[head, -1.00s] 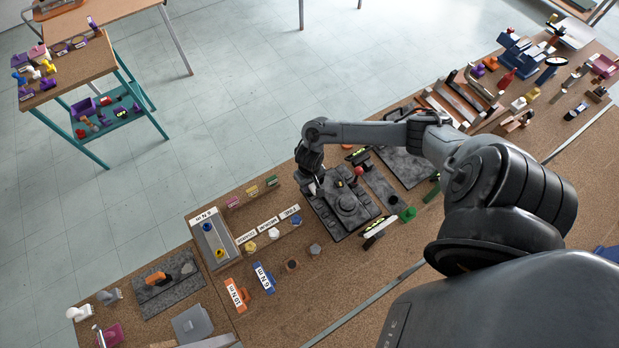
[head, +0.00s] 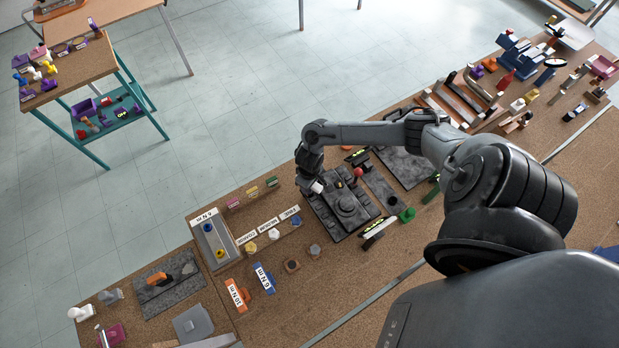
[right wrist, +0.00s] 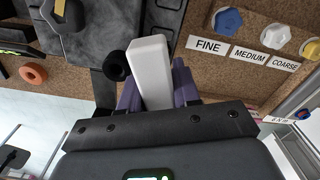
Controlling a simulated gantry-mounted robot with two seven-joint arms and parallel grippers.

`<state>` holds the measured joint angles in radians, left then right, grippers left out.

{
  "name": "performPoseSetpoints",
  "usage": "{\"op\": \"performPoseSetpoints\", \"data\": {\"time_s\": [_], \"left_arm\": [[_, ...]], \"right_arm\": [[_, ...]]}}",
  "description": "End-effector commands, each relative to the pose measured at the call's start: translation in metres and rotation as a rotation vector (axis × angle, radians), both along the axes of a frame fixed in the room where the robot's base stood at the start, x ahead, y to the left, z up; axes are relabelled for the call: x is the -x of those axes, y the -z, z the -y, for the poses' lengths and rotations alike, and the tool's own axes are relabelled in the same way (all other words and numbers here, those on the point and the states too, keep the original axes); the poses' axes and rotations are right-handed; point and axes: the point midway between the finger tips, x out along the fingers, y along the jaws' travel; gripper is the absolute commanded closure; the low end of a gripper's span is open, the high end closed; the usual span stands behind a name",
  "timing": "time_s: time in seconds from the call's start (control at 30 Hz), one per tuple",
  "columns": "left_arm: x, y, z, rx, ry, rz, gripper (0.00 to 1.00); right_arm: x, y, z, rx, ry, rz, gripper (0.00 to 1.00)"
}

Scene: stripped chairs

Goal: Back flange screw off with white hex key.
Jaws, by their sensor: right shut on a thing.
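My right gripper (head: 311,180) is at the back left edge of the dark grey flange fixture (head: 327,214), which has a round raised boss. In the right wrist view my right gripper (right wrist: 158,95) has purple-grey fingers shut on the white hex key (right wrist: 151,70), of which a white block-shaped part shows. The white hex key also shows as a small white patch in the head view (head: 317,187). A black round piece (right wrist: 117,66) lies just left of the key. The back flange screw and the key's working tip cannot be made out. My left gripper is out of view.
Labels FINE (right wrist: 208,46), MEDIUM (right wrist: 249,54) and COARSE (right wrist: 285,62) lie beside coloured knobs left of the fixture in the head view. A grey torque box (head: 213,245) stands further left. A red-topped knob (head: 358,172) and a green piece (head: 407,215) are close on the right.

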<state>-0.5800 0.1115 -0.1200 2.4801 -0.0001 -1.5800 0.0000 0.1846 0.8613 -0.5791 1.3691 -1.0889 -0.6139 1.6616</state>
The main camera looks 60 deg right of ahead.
Motion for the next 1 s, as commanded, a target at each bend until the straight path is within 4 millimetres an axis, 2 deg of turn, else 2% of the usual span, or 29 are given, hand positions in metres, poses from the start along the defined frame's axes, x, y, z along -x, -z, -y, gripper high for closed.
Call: {"op": "performPoseSetpoints", "data": {"time_s": [0.2,0.53,0.8,1.0], "left_arm": [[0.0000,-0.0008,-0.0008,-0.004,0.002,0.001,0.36],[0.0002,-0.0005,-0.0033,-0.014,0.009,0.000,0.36],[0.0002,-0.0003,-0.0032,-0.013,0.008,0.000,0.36],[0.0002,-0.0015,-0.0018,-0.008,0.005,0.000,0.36]], "right_arm": [[-0.0002,0.0006,0.0013,0.003,-0.140,0.001,1.00],[0.0000,0.0008,0.0015,0.003,-0.166,0.001,1.00],[0.0004,0.0012,0.0018,0.003,-0.386,0.000,1.00],[0.0006,0.0010,0.0015,0.003,-0.375,-0.001,1.00]]}}
